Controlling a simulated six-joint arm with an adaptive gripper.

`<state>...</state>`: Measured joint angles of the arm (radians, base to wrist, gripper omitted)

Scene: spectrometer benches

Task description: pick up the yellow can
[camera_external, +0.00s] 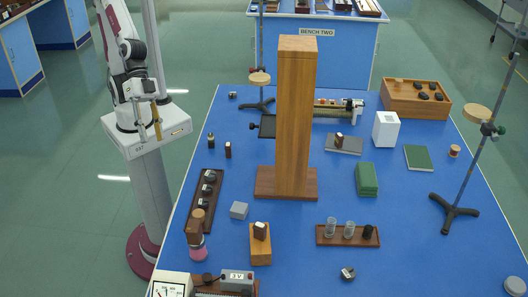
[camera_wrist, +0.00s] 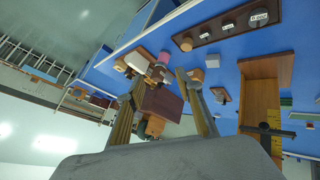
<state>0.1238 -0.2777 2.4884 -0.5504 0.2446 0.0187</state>
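I cannot make out a yellow can in either view. My gripper (camera_external: 148,117) hangs at the left, beside the blue bench and off its left edge, above the pale mount. In the wrist view my gripper (camera_wrist: 165,95) shows two olive-brown fingers spread apart. A dark red-brown block shape (camera_wrist: 163,103) appears between them, but I cannot tell that it touches either finger. The nearest finger in the external view looks yellowish.
The blue bench (camera_external: 290,245) carries a tall wooden column (camera_external: 296,120), a dark rack (camera_external: 206,190), a vial holder (camera_external: 347,241), green blocks (camera_external: 366,180) and a white box (camera_external: 386,129). Ring stands (camera_external: 462,165) rise at the right and back.

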